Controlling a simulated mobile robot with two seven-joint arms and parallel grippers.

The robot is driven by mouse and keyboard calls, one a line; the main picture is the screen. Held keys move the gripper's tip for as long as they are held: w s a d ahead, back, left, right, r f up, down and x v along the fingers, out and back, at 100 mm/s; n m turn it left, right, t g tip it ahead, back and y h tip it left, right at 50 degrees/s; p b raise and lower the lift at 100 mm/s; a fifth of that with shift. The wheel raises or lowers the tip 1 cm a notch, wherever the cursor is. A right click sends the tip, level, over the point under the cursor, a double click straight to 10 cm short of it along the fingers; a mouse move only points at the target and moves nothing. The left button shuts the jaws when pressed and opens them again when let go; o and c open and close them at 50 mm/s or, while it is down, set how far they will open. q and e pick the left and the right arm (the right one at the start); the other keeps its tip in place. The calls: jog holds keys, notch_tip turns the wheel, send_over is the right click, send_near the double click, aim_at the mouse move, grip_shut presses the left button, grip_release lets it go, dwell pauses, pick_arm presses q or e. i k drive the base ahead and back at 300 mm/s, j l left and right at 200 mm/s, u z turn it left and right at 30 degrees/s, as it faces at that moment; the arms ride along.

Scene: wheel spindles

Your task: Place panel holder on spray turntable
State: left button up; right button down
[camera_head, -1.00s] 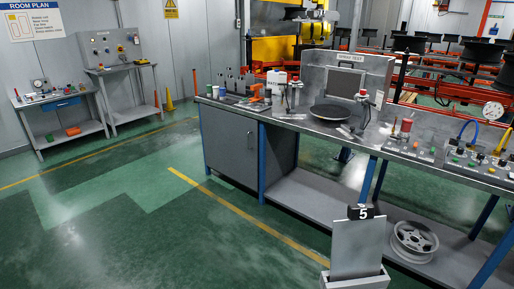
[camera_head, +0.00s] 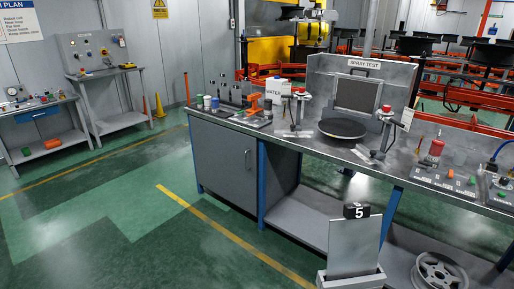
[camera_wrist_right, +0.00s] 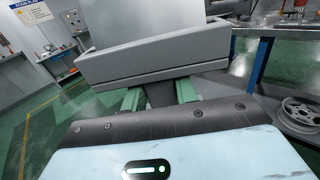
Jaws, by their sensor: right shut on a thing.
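The panel holder, a grey trough (camera_head: 350,279) with an upright grey panel (camera_head: 353,245) and a black "5" tag (camera_head: 357,211), is at the bottom of the head view, in front of the bench. In the right wrist view its trough (camera_wrist_right: 155,52) fills the upper middle. My right gripper (camera_wrist_right: 160,96) has its green fingers shut on a dark part below the trough. The spray turntable, a round black disc (camera_head: 342,129), lies on the bench before the "SPRAY TEST" panel (camera_head: 358,88), with nothing on it. My left gripper is not in view.
The bench (camera_head: 290,137) holds stands (camera_head: 386,116) beside the turntable, an orange tool (camera_head: 267,103), cups and a control box (camera_head: 445,180). A wheel rim (camera_head: 440,272) sits on its lower shelf. Green floor (camera_head: 110,220) is free at the left.

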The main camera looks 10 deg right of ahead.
aim_at(342, 126)
jog(key=i+z, duration=0.15)
jog(key=i, duration=0.8)
jog(key=i+j+z, duration=0.1)
jog(key=i, duration=0.9)
jog(key=i+z, duration=0.25)
jog(key=i, duration=0.35)
jog(key=i+z, duration=0.25)
jog(key=i, duration=0.3)
jog(key=i+j+z, duration=0.25)
jog(key=i, duration=0.3)
jog(key=i+l, duration=0.05)
jog(key=l, duration=0.05)
